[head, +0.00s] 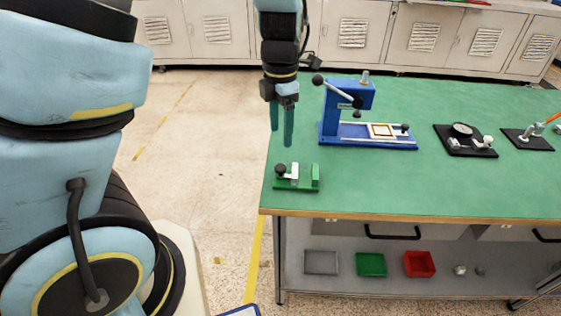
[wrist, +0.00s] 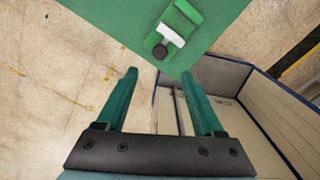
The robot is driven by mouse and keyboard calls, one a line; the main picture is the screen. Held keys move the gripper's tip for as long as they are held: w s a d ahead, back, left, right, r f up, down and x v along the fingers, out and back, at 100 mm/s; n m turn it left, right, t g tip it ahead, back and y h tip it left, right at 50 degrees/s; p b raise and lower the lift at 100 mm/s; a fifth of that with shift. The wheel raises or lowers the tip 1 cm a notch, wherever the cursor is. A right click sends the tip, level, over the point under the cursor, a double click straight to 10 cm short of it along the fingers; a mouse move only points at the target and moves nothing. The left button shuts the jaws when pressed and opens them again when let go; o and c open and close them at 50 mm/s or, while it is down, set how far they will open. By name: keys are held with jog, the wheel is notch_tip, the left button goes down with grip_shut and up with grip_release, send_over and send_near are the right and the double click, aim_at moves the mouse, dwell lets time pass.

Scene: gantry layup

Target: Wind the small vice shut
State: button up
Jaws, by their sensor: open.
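The small vice (head: 297,178) is green with a pale sliding jaw and a dark round knob (head: 281,169) at its left end. It sits at the near left corner of the green bench. A gap shows between its pale jaw and the green fixed jaw at the right. In the wrist view the vice (wrist: 181,25) is at the top, with its dark knob (wrist: 160,52) toward me. My gripper (head: 281,137) hangs above the bench's left edge, pointing down, above and behind the vice. Its two green fingers (wrist: 163,92) are apart with nothing between them.
A blue press (head: 345,110) with a lever stands just right of my gripper. A dark fixture with a dial (head: 465,139) and another black-based fixture (head: 528,138) lie further right. The bench top (head: 400,180) is clear right of the vice. Small bins (head: 371,264) sit on the shelf below.

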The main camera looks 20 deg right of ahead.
aim_at(280, 166)
notch_tip(280, 166, down, 10)
jog(key=shift+f, duration=0.2)
dwell(0.3)
grip_shut()
dwell(0.4)
